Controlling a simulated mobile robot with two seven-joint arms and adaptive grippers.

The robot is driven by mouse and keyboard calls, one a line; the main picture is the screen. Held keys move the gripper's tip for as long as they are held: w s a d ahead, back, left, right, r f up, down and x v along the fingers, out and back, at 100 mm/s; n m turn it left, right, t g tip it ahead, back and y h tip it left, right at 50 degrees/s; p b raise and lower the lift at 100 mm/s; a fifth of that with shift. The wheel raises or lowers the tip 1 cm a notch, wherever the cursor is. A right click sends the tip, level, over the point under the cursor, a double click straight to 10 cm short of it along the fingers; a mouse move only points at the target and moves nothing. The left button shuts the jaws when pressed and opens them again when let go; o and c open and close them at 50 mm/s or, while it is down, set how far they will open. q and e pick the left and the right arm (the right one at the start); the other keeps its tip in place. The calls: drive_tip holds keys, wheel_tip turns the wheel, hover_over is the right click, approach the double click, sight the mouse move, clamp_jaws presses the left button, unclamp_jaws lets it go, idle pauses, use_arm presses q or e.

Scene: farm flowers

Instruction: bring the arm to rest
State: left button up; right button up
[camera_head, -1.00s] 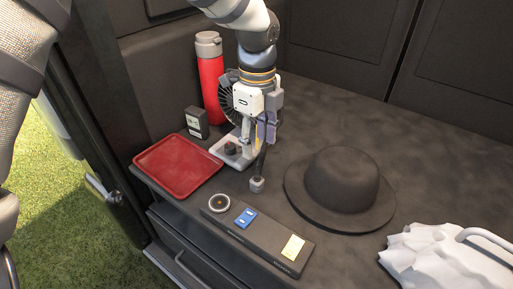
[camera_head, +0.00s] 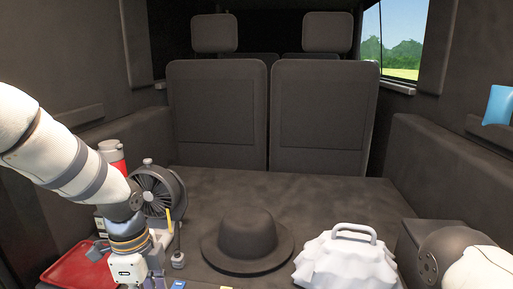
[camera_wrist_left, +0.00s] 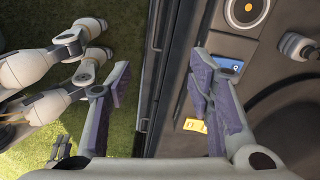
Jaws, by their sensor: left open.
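My left arm comes in from the left in the head view. Its wrist hangs at the bottom edge, and the fingers are cut off there. In the left wrist view my left gripper (camera_wrist_left: 165,92) is open, with nothing between its purple-padded fingers. It points down over the front edge of the dark cargo floor, with grass below on the left. My right arm shows only as a link at the lower right of the head view; its gripper is out of view.
A red tray (camera_head: 75,268), red bottle (camera_head: 112,155), fan (camera_head: 158,190), black hat (camera_head: 246,240) and white bag (camera_head: 345,264) stand on the cargo floor. Blue (camera_wrist_left: 229,66) and yellow (camera_wrist_left: 195,125) pieces lie near its edge. Seats (camera_head: 217,115) close the back.

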use_arm(q)
drive_tip(key=s+d+f+n+g, duration=0.1)
drive_tip(key=s+d+f+n, duration=0.1)
drive_tip(key=s+f+n, duration=0.8)
drive_tip(key=s+a+f+n, duration=0.1)
drive_tip(key=s+f+n, duration=0.1)
drive_tip(key=s, duration=0.6)
drive_tip(key=s+a+f+n, duration=0.1)
drive_tip(key=s+f+n, duration=0.2)
drive_tip(key=s, duration=0.5)
drive_tip(key=s+a+f+n+g, duration=0.1)
drive_tip(key=s+f+n, duration=0.2)
drive_tip(key=s, duration=0.5)
drive_tip(key=shift+s+a+f, duration=0.15)
drive_tip(key=shift+a+f, duration=0.15)
drive_tip(key=shift+f, duration=0.35)
